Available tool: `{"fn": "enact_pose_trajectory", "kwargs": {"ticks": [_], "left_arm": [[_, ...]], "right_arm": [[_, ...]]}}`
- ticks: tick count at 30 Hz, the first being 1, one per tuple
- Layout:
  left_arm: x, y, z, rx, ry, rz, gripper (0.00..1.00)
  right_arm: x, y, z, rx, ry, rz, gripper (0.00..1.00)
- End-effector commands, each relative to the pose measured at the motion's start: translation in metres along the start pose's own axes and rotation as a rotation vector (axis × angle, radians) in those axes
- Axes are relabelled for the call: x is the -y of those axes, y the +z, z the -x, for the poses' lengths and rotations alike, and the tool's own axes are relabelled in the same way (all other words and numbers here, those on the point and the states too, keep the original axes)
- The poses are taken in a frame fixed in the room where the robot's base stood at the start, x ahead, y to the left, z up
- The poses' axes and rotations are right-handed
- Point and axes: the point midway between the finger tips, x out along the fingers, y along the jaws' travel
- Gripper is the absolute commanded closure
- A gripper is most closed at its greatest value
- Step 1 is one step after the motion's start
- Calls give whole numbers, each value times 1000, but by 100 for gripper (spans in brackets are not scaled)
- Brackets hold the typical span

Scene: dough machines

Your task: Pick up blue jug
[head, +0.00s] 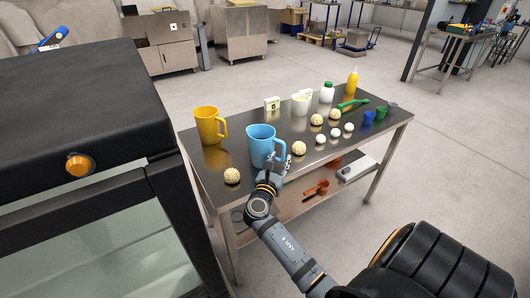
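The blue jug (261,146) stands upright near the front edge of the steel table, its handle on the right side. My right gripper (281,162) is at the jug's handle, reaching up from the table's front side. Its fingers overlap the handle in the head view and hide part of it. I cannot tell whether they are closed on it. My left gripper is not in view.
A yellow jug (207,126) stands behind and left of the blue one. Dough balls (232,176) (299,148) lie on both sides of it. A yellow bottle (351,83) and green cup (380,113) stand farther right. A black machine (75,110) fills the left.

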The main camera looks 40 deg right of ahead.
Motion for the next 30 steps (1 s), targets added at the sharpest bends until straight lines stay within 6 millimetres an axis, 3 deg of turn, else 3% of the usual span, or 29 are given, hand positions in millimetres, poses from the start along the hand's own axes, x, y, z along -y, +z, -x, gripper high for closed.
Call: {"fn": "enact_pose_trajectory", "kwargs": {"ticks": [4,12,21,30], "left_arm": [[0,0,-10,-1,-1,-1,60],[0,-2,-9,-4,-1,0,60],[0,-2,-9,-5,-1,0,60],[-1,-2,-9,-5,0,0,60]], "right_arm": [[1,-2,-23,3,0,2,61],[1,-1,-28,-1,0,1,61],[1,-1,-28,-1,0,1,100],[1,-1,-28,-1,0,1,100]]}}
